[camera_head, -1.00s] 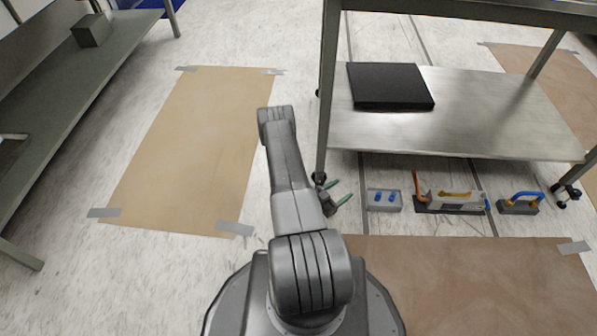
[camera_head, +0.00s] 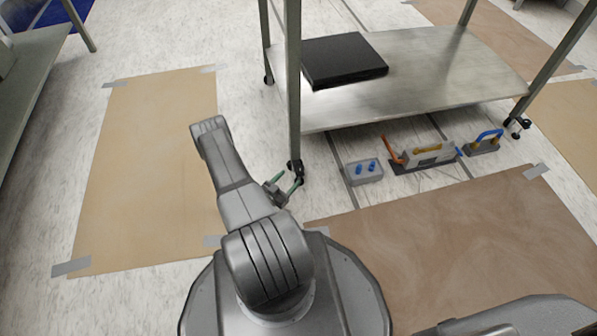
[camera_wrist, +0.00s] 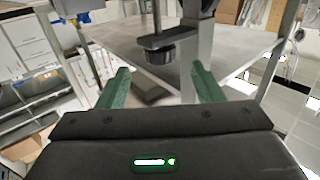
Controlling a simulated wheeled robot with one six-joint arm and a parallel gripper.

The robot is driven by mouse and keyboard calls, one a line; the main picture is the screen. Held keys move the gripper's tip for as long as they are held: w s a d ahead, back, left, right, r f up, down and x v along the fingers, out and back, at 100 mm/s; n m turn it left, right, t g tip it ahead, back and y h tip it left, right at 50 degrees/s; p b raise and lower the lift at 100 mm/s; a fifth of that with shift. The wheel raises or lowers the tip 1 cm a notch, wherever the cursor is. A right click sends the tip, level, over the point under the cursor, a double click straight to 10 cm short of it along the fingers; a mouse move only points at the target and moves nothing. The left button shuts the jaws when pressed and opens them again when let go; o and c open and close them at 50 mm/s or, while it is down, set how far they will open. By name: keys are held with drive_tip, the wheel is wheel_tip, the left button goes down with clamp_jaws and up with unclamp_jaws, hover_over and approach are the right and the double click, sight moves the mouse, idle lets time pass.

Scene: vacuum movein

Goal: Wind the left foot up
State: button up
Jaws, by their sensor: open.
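The left foot (camera_head: 295,168) is a small dark piece at the bottom of the steel table's near left leg. In the wrist view a dark bracket with a ribbed round knob (camera_wrist: 174,54) shows beside the leg, beyond and a little above the fingertips. My gripper (camera_head: 287,182) is open with its green fingers just in front of the foot in the head view. In the wrist view the two green fingers (camera_wrist: 160,70) stand wide apart with nothing between them. I cannot tell whether a finger touches the foot.
The steel table (camera_head: 440,75) has a black slab (camera_head: 343,60) on its lower shelf. Brown sheets (camera_head: 150,165) are taped down.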

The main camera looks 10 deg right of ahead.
sight(296, 172)
drive_tip(key=b+x, duration=0.1)
drive_tip(key=x, duration=0.6)
drive_tip(key=shift+w+d+b, duration=0.2)
drive_tip(key=shift+b, duration=0.1)
drive_tip(key=shift+c, duration=0.4)
drive_tip(key=c, duration=0.9)
